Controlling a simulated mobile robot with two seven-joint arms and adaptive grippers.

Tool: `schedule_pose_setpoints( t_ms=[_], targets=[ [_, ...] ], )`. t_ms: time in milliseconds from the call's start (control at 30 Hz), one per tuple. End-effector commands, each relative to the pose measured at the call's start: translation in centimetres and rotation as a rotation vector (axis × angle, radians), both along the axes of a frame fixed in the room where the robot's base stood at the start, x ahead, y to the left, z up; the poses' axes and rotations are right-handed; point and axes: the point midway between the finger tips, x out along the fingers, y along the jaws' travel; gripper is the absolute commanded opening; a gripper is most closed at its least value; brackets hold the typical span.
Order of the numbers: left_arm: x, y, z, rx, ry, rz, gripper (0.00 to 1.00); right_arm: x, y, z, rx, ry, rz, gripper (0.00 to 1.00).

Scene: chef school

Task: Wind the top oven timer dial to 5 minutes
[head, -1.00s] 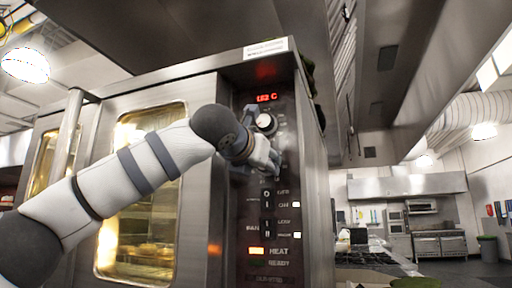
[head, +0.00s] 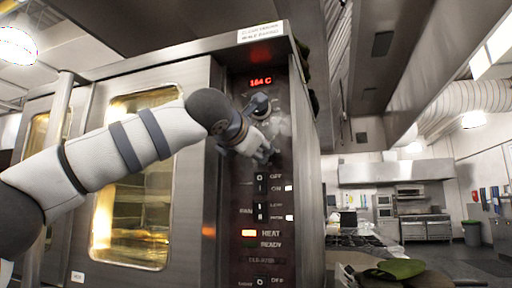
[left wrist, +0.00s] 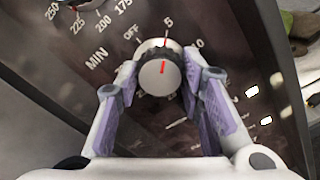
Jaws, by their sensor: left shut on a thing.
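The oven timer dial (left wrist: 161,75) is a round black knob with a pale face and a red pointer line. In the left wrist view its pointer aims up, close to the 5 mark, between OFF and 10. My left gripper (left wrist: 160,100) has its purple-padded fingers on either side of the dial, shut on it. In the head view my left gripper (head: 262,146) is at the upper control panel (head: 238,215) and hides the timer dial. A temperature knob (head: 260,105) shows just above it. My right gripper is not in view.
The red display (head: 261,83) reads about 164 C, and the HEAT light (head: 249,233) is lit. Switches sit below the gripper. The glass oven door (head: 140,190) is left of the panel. Green cloth-like items (head: 400,268) lie at the lower right.

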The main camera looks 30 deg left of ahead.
Motion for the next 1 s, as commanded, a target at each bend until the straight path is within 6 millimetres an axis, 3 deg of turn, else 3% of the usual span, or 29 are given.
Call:
schedule_pose_setpoints(
  t_ms=[267,300,367,400,733,1000],
  targets=[
    [-0.1,0.0,0.3,0.000,-0.006,-0.001,0.07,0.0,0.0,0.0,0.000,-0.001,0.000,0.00],
    [-0.1,0.0,0.3,0.000,-0.006,-0.001,0.39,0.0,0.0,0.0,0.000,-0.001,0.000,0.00],
    [-0.1,0.0,0.2,0.000,-0.006,-0.001,0.53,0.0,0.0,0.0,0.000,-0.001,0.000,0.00],
    [-0.1,0.0,0.2,0.000,-0.005,0.000,0.55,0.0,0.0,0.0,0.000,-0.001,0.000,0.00],
    [-0.7,-0.2,0.2,0.000,-0.004,-0.002,0.55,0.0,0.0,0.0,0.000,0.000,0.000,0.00],
    [-7.4,-1.7,0.3,0.001,-0.008,-0.001,0.55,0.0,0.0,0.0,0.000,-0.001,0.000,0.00]
  ],
)
